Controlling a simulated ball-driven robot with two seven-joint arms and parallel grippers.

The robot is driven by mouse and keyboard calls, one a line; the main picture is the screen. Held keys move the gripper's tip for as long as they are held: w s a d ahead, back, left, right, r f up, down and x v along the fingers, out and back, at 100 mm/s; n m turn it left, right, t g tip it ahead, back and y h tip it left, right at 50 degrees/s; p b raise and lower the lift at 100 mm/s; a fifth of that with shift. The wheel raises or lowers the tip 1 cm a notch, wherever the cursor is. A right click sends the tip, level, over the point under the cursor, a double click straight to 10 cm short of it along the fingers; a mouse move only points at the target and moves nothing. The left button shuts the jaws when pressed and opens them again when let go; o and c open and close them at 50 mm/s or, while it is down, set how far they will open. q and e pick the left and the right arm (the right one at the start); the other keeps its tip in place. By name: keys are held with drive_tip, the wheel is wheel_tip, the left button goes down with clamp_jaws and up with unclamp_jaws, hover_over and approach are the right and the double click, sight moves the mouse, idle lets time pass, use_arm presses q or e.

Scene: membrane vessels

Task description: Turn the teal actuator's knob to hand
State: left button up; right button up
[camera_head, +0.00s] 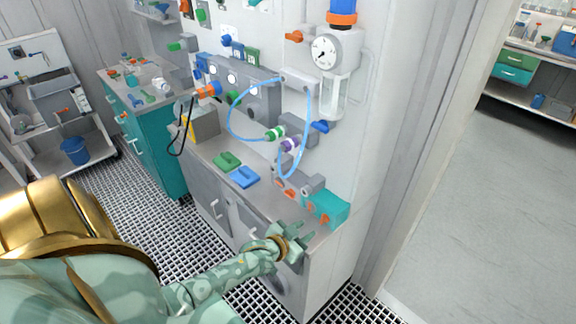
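The teal actuator (332,205) is a teal box at the right end of the grey bench top, against the wall. Small orange parts show along its front side, one of them a knob (325,219); its exact setting is too small to read. My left gripper (303,232) is pale green behind a gold wrist ring. It is just in front of the actuator, toward the bench's front edge, and looks apart from the knob. Its fingers appear spread with nothing between them. My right gripper is out of view.
Left of the actuator stand a grey fitting (312,184) and small orange handles. A blue block (244,177) and a green block (227,161) lie on the bench (212,149). A light-blue hose (230,115) hangs from the wall panel. Open floor (480,200) lies right.

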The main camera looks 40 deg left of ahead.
use_arm(q)
drive_tip(key=p+v, duration=0.1)
drive_tip(key=v, duration=0.6)
drive_tip(key=shift+s+r, duration=0.2)
drive_tip(key=shift+s, duration=0.15)
drive_tip(key=s+f+g+b, duration=0.1)
drive_tip(key=s+f+g, duration=0.2)
drive_tip(key=s+f, duration=0.55)
drive_tip(key=s+f+g, duration=0.3)
drive_tip(key=s+f, duration=0.2)
drive_tip(key=f, duration=0.6)
drive_tip(key=s+d+f+g+b, duration=0.3)
drive_tip(key=s+f, duration=0.5)
drive_tip(key=s, duration=0.3)
drive_tip(key=s+d+f+m+g+b, duration=0.1)
drive_tip(key=s+d+f+g+b, duration=0.2)
drive_tip(key=s+d+f, duration=0.2)
drive_tip(key=s+f, duration=0.3)
drive_tip(key=s, duration=0.4)
drive_tip(key=shift+s+d+m+g, duration=0.3)
drive_tip(key=shift+g, duration=0.1)
